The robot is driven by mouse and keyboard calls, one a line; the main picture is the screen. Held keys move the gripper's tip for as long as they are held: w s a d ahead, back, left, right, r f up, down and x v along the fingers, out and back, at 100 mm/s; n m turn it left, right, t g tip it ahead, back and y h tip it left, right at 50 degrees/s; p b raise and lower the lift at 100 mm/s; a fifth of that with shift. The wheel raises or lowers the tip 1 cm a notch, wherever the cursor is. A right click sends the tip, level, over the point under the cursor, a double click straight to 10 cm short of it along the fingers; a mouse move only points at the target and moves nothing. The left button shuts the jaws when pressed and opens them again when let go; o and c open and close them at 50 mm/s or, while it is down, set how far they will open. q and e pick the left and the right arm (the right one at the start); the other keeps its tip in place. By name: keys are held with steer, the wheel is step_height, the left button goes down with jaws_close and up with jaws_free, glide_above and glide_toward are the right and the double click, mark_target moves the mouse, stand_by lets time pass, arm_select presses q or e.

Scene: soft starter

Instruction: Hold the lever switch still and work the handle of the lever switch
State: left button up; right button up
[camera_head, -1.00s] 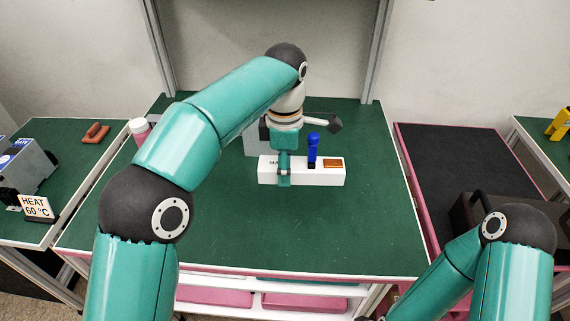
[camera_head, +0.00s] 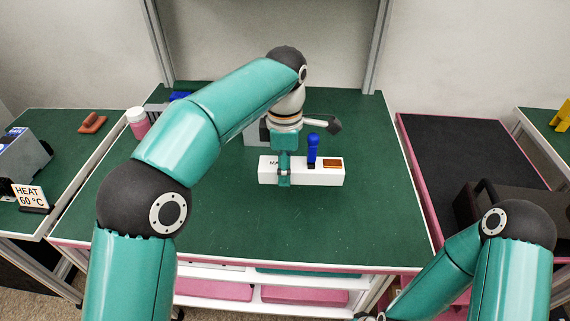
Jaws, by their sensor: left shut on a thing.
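The lever switch (camera_head: 317,176) is a white box on the green table, with a blue upright handle (camera_head: 313,150) and an orange-brown patch at its right end. My left gripper (camera_head: 284,178) reaches down over the box's left part and is shut on the lever switch, left of the handle and apart from it. My left arm hides some of the table behind. My right arm shows at the lower right; its gripper is out of the picture.
A grey block (camera_head: 255,133) and a dark-headed tool-like thing (camera_head: 331,125) are behind the switch. A pink bottle with a white cap (camera_head: 138,123) stands at the table's left edge. The green table (camera_head: 330,230) is clear in front of the switch. A black-topped pink-edged surface (camera_head: 460,160) lies to the right.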

mark_target(285, 207)
arm_select(q)
steer(key=shift+f+b, duration=3.75)
steer(key=shift+f, duration=2)
